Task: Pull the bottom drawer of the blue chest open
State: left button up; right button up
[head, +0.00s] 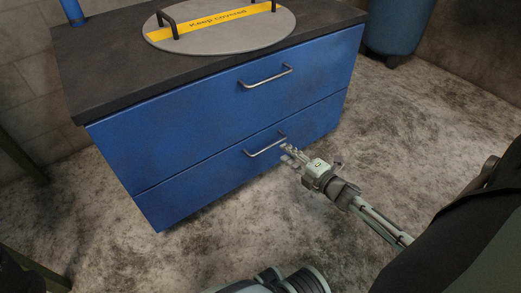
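The blue chest (215,110) stands at the upper middle with two drawers, both flush with its front. The bottom drawer (215,178) has a grey bar handle (266,147) near its middle. The top drawer (190,125) has a similar handle (266,78). My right gripper (287,152) is at the right end of the bottom handle, very close to it; I cannot tell whether it touches. Its fingers are small and partly blend with the handle and floor, so their opening is unclear. Part of my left arm shows at the bottom edge; its gripper is not visible.
A round grey cover (220,35) with a yellow "Keep covered" strip lies on the dark chest top (100,75). A blue barrel (398,25) stands at the back right. The concrete floor (120,245) before the chest looks clear. Dark legs show at the left edge.

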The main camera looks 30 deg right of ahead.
aim_at(273, 145)
jog(key=b+x, duration=0.2)
jog(key=x, duration=0.5)
jog(key=shift+w+a, duration=0.1)
jog(key=shift+w, duration=0.3)
grip_shut()
